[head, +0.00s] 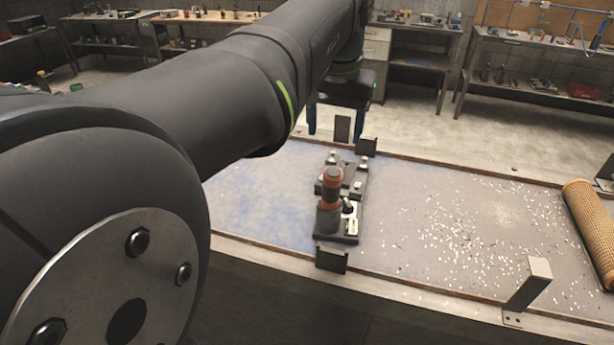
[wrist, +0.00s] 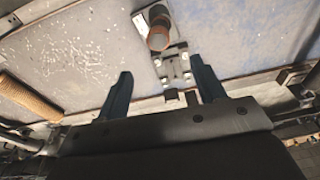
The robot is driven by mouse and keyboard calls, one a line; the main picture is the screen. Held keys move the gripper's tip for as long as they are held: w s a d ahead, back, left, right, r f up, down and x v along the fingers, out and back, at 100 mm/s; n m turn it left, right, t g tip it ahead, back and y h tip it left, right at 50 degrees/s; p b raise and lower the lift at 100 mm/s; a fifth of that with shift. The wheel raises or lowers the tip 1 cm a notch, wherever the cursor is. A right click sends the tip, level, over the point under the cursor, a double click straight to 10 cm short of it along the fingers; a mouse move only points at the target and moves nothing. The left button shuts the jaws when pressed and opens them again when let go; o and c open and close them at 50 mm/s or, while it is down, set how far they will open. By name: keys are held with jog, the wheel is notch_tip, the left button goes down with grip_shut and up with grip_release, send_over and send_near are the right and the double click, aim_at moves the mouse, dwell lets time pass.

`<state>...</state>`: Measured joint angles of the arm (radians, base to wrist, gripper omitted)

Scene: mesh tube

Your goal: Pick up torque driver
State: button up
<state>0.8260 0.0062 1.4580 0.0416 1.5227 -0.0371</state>
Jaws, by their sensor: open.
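The torque driver (head: 331,190), with an orange-brown and dark grey body, stands upright on a dark fixture plate (head: 350,222) in the middle of the table. In the wrist view the torque driver (wrist: 158,38) shows near the top, beyond the fingertips and between their lines. My gripper (head: 337,132) is at the far side of the table, behind the fixture and apart from the driver. In the wrist view my gripper (wrist: 163,72) has its two blue fingers wide apart with nothing held between them. The driver's lower end is partly hidden by the fixture parts.
A tan mesh tube (head: 590,230) lies at the table's right end. White scraps (head: 480,225) litter the right half. Upright metal brackets stand at the table edges, one at the front right (head: 530,283) and one in front of the fixture (head: 331,258). The blue-stained left area (head: 255,195) is clear.

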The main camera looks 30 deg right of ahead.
aim_at(332, 179)
jog(key=s+a+f+t+h, duration=0.1)
jog(key=s+a+t+h, duration=0.1)
jog(key=s+a, duration=0.15)
jog(key=x, duration=1.2)
jog(key=shift+s+d, duration=0.15)
jog(key=shift+d, duration=0.15)
jog(key=shift+w+x, duration=0.2)
jog(key=shift+x, duration=1.15)
jog(key=shift+w+x, duration=0.25)
jog(key=shift+x, duration=1.1)
jog(key=shift+d+r, duration=0.2)
jog(key=shift+c, duration=0.2)
jog(key=c, duration=1.1)
